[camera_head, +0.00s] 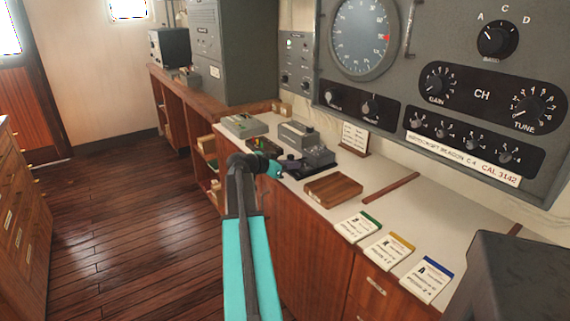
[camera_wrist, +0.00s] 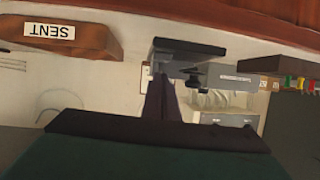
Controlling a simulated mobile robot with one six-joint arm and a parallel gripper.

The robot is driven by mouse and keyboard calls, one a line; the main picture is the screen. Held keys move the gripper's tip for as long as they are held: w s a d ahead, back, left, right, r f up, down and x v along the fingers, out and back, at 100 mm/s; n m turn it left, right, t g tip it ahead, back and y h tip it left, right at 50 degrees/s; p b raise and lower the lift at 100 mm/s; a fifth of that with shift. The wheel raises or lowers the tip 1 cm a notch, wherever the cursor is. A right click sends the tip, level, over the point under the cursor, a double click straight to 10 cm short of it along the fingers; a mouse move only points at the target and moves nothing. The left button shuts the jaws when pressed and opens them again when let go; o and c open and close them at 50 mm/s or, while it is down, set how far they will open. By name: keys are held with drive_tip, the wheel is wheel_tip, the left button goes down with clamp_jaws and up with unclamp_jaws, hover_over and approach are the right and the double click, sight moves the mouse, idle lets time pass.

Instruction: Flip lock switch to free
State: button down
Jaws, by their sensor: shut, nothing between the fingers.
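A grey device with a black base (camera_head: 318,157) stands on the white counter, right beside my gripper (camera_head: 291,163).
A wooden tray (camera_head: 333,187) labelled SENT in the wrist view (camera_wrist: 65,36) lies just right of the device. A box with coloured parts (camera_head: 263,146) is on the left. A grey box (camera_head: 297,135) stands behind. Cards (camera_head: 358,227) lie on the counter's near part; a radio panel (camera_head: 440,90) rises behind.

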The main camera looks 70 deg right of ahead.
sight(306, 166)
drive_tip(key=shift+x, duration=1.6)
drive_tip(key=shift+w+r+p, duration=0.15)
drive_tip(key=shift+w+p, duration=0.05)
drive_tip(key=shift+p, duration=0.1)
